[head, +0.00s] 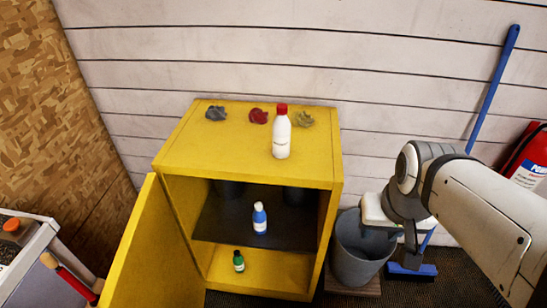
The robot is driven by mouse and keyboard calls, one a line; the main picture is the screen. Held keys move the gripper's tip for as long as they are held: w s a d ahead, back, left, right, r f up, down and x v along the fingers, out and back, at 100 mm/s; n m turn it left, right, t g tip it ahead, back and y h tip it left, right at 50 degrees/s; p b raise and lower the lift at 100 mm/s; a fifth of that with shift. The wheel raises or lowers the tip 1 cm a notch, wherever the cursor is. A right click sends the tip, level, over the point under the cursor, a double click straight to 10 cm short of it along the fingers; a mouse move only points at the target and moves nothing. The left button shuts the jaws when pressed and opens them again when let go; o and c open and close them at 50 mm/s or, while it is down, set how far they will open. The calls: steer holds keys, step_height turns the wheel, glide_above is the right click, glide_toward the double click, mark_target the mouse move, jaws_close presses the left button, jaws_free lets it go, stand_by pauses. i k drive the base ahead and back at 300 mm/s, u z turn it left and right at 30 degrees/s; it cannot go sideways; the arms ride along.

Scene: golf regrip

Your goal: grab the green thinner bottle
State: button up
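A small dark green bottle (238,261) with a green cap and a white label stands upright on the bottom level of the open yellow cabinet (178,143). It is near the front edge, left of the middle. My arm comes in from the right. My gripper (408,245) hangs at the arm's end over the grey bin, right of the cabinet and well apart from the bottle. Its fingers are small and partly hidden, so I cannot tell whether they are open or shut.
A blue bottle (260,218) stands on the dark middle shelf (215,228). A white bottle with a red cap (281,135) and crumpled rags stand on top. The cabinet door (150,250) is swung open to the left. A grey bin (352,255) and blue broom (494,88) are at right.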

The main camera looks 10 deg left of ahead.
mark_target(238, 262)
steer(key=u, duration=0.75)
steer(key=k, duration=1.15)
steer(key=u, duration=0.25)
steer(key=i, duration=1.5)
